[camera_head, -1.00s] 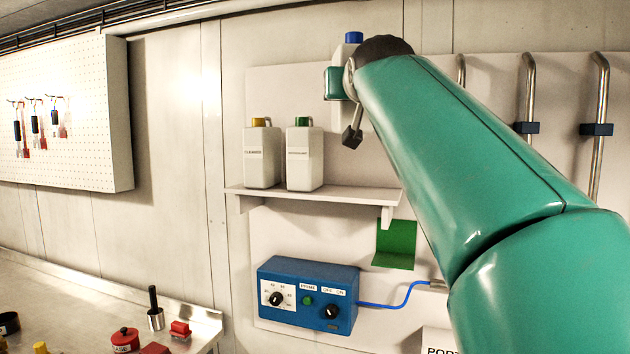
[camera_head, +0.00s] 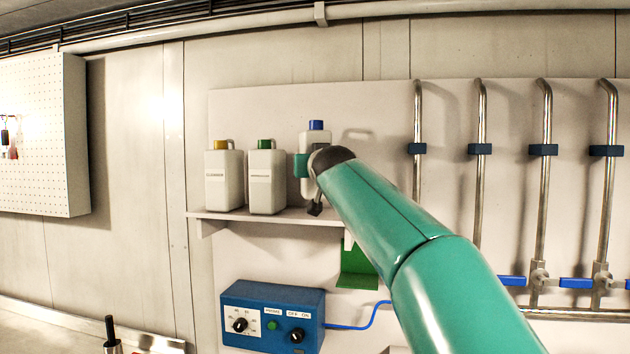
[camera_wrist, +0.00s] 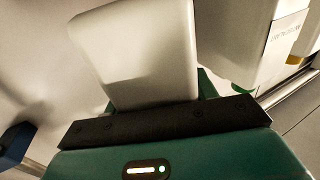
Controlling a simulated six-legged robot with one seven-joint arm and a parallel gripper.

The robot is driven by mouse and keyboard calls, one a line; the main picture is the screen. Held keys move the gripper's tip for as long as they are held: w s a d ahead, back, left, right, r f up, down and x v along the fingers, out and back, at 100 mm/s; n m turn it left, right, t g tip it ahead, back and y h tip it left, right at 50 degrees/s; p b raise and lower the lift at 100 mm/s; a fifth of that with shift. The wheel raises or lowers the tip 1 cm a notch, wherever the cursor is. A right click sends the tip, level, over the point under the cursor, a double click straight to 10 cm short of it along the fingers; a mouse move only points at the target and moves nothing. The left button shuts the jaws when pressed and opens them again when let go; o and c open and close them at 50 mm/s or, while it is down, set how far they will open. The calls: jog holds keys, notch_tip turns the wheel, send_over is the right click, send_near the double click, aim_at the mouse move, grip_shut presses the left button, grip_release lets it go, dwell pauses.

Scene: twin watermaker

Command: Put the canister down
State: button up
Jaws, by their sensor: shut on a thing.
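The canister in my gripper is white with a blue cap (camera_head: 316,125). My gripper (camera_head: 303,166) is shut on this canister, which is roughly upright at the right end of the wall shelf (camera_head: 270,215). In the wrist view the canister's white body (camera_wrist: 150,55) rises beyond the dark edge of my gripper (camera_wrist: 160,122).
A green bracket (camera_head: 357,266) hangs below the shelf's right end. A blue control box (camera_head: 272,318) with a blue cable is lower down. Metal pipes (camera_head: 480,150) with blue clamps run up the wall at right. A pegboard (camera_head: 40,135) is at far left.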

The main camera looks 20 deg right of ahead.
jog(key=shift+w+d+f, duration=0.1)
jog(key=shift+w+f, duration=0.1)
jog(key=shift+f, duration=0.45)
jog(key=shift+w+d+f, duration=0.1)
jog(key=shift+w+f, duration=0.1)
jog(key=shift+f, duration=0.4)
jog(key=shift+s+a+f, duration=0.15)
jog(key=shift+s+f, duration=0.1)
jog(key=shift+f, duration=0.15)
jog(key=shift+w+f, duration=0.1)
jog(key=shift+w, duration=0.1)
jog(key=shift+s, duration=0.15)
jog(key=o, duration=1.6)
jog(key=shift+f, duration=0.25)
jog(key=shift+o, duration=0.2)
